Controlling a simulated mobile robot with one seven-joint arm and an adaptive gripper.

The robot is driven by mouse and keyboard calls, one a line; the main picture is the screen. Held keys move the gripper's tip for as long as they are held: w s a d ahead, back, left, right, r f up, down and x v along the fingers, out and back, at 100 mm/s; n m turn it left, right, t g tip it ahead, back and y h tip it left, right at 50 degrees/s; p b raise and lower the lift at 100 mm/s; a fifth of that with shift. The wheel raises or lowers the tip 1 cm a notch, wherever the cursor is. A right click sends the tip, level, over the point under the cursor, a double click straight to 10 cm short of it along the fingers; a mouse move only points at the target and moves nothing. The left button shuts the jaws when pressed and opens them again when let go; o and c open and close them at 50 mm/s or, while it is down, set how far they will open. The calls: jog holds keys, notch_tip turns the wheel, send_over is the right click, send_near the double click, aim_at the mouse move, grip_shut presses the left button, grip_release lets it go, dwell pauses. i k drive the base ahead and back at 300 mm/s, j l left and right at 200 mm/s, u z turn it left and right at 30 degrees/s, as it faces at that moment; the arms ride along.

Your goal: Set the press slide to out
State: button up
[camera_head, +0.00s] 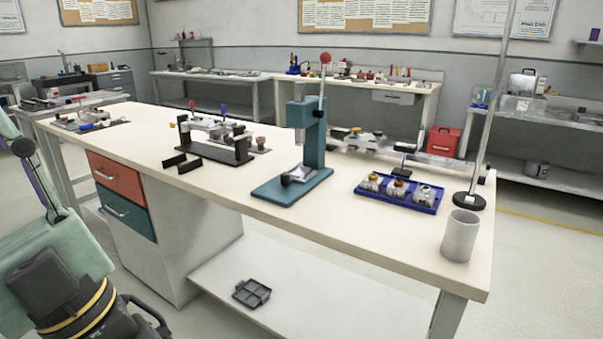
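The teal press (312,135) stands upright near the middle of the white workbench (225,185). A lever with a red ball (325,58) rises above its head. A small grey slide (298,174) sits low on the teal base, under the head and in front of the column. From this view I cannot tell for sure whether the slide is in or out. Parts of my arm show at the lower left, well apart from the press. I cannot make out my gripper's fingertips in this view.
A blue tray (400,204) with several small parts stands right of the press. A grey cup (460,236) and a post on a black foot (469,201) stand farther right. A black fixture (215,149) is left of the press. The bench's front edge is mostly clear.

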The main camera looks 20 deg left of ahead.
aim_at(296, 173)
jog(key=i+j, duration=0.1)
jog(key=j, duration=0.25)
jog(key=i+j, duration=0.15)
jog(key=j, duration=0.15)
jog(key=i+j+u, duration=0.1)
jog(key=j, duration=0.25)
jog(key=i+j, duration=0.15)
jog(key=j, duration=0.15)
